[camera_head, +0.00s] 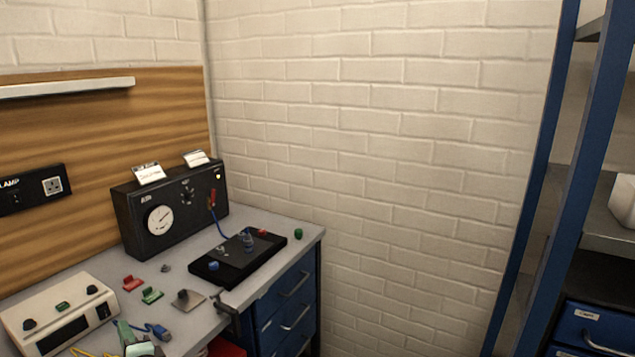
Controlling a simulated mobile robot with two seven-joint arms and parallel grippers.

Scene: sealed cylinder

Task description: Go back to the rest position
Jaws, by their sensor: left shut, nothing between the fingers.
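My left gripper (136,340) shows only in part at the bottom edge of the head view, at the lower left. It is shut with nothing held, near the front of the bench beside a blue connector (157,331). Most of my left arm is out of the picture. My right gripper is not in view. A small clear and blue upright piece (248,240) stands on a black base plate (222,271), well to the right of and behind my left gripper. A blue lead runs from it up to the black meter box (130,203).
The grey bench (74,268) also holds a cream control box (40,313), a red clip (133,283), a green clip (152,295) and a grey plate (187,299). Blue drawers (285,308) are under it. A blue shelf rack (579,150) stands at right, with floor room between hidden below.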

